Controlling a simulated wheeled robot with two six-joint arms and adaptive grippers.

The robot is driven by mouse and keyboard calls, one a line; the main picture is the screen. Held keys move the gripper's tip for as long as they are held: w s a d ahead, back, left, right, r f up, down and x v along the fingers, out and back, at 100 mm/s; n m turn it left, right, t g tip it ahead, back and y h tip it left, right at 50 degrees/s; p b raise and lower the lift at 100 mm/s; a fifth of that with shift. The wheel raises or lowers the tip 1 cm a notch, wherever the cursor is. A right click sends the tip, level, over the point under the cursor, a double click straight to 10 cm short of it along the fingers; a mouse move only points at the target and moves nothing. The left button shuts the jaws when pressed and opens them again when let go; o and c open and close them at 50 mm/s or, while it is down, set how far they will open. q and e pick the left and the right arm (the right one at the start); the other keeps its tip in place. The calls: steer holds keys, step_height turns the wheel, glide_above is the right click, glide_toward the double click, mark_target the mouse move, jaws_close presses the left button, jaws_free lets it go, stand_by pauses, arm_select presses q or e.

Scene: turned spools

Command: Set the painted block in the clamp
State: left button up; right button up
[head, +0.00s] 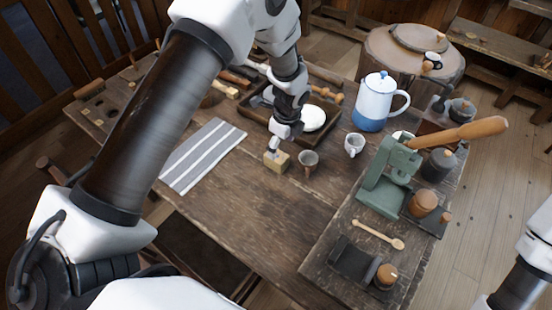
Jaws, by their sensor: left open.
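A small yellowish-tan block (277,163) sits on the wooden table, just right of the striped cloth; it looks like the painted block, though little paint detail shows. My left gripper (274,149) points down at the block, with its fingertips at or just above the block's top. It is open; whether the fingers touch the block I cannot tell. A green metal device with a long wooden handle (383,190), which looks like the clamp, stands on a raised board at the right. Nothing is visible in it. A piece of my right arm shows at the lower right edge, without its gripper.
A small brown cup (308,161) stands close right of the block, and a white mug (354,145) beyond it. A blue and white pot (375,103) stands behind. A wooden spoon (378,234) lies before the clamp. The table's front middle is clear.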

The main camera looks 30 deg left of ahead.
arm_select(q)
steer(key=f, duration=0.2)
steer(key=a+f+p, duration=0.1)
steer(key=f, duration=0.3)
steer(key=shift+w+a+f+p, duration=0.2)
steer(key=shift+a+f+p, duration=0.05)
steer(key=shift+a+p, duration=0.1)
steer(key=shift+f, duration=0.1)
steer(key=shift+s, duration=0.1)
steer(key=shift+c, duration=1.1)
steer(key=c, duration=1.2)
steer(key=shift+r+b, duration=0.35)
steer(key=shift+r, duration=0.15)
step_height(320, 180, up, 2)
steer(key=shift+r+b, duration=0.1)
steer(key=shift+b, duration=0.25)
steer(key=s+d, duration=0.2)
steer(key=s+d+r, duration=0.1)
steer(key=s+d, duration=0.1)
steer(key=d, duration=0.1)
steer(key=shift+s+d+b, duration=0.2)
steer(key=shift+s+b, duration=0.1)
steer(key=shift+s, duration=0.1)
steer(key=s+d+p, duration=0.4)
steer(key=s+d+r+p, duration=0.1)
steer(key=s+d+p, duration=0.1)
steer(key=p, duration=0.1)
steer(key=shift+d, duration=0.2)
